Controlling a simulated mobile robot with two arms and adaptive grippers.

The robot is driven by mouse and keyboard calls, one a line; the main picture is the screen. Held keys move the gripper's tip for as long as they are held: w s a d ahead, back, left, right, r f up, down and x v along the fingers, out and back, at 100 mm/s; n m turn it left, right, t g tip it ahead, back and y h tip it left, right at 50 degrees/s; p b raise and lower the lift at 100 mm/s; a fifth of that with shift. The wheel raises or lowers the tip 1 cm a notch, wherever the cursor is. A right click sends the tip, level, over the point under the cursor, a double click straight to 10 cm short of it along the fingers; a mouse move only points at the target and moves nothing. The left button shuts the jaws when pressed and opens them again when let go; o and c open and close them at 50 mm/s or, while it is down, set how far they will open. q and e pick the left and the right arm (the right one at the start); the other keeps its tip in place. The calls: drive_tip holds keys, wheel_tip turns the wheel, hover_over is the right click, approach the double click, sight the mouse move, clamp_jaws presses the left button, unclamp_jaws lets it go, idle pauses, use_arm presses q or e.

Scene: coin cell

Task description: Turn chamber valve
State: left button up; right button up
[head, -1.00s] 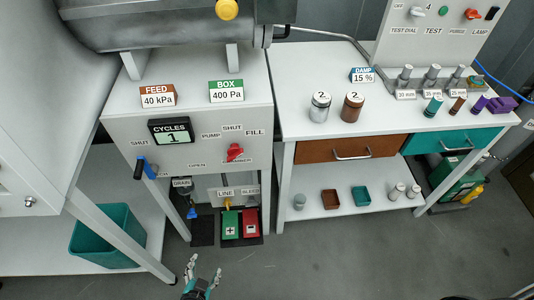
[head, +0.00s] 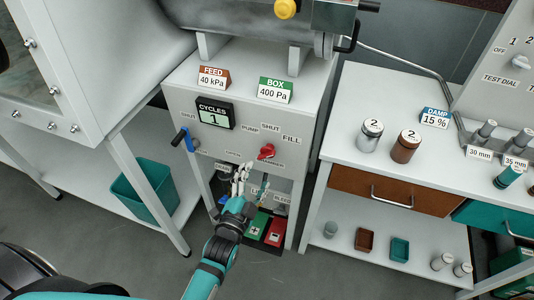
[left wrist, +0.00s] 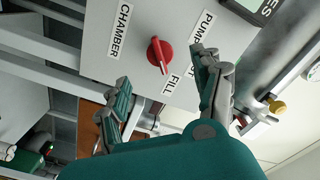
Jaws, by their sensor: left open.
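The chamber valve is a red knob (head: 266,152) on the grey front panel, below the SHUT label and beside FILL. It also shows in the left wrist view (left wrist: 158,54), between CHAMBER, PUMP and FILL. There its white-marked end points down, to the FILL side. My left gripper (head: 241,176) is open and empty. In the head view it is below and left of the knob. In the left wrist view the fingers (left wrist: 163,78) spread to either side below the knob, apart from it. My right gripper is out of view.
A blue-and-black handle (head: 186,138) sticks out at the panel's left. A CYCLES display (head: 215,114) reads 1. Green (head: 256,223) and red (head: 276,232) pedals lie below. A bench (head: 345,150) with two canisters stands at the right, and a teal bin (head: 150,190) at the left.

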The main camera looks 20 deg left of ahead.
sight(265, 158)
use_arm(q)
drive_tip(key=w, duration=0.8)
drive_tip(key=shift+w+d, duration=0.1)
drive_tip(key=shift+d, duration=0.05)
drive_tip(key=shift+w, duration=0.65)
drive_tip(key=shift+c, duration=1.7)
drive_tip(key=c, duration=0.8)
drive_tip(key=shift+c, duration=0.2)
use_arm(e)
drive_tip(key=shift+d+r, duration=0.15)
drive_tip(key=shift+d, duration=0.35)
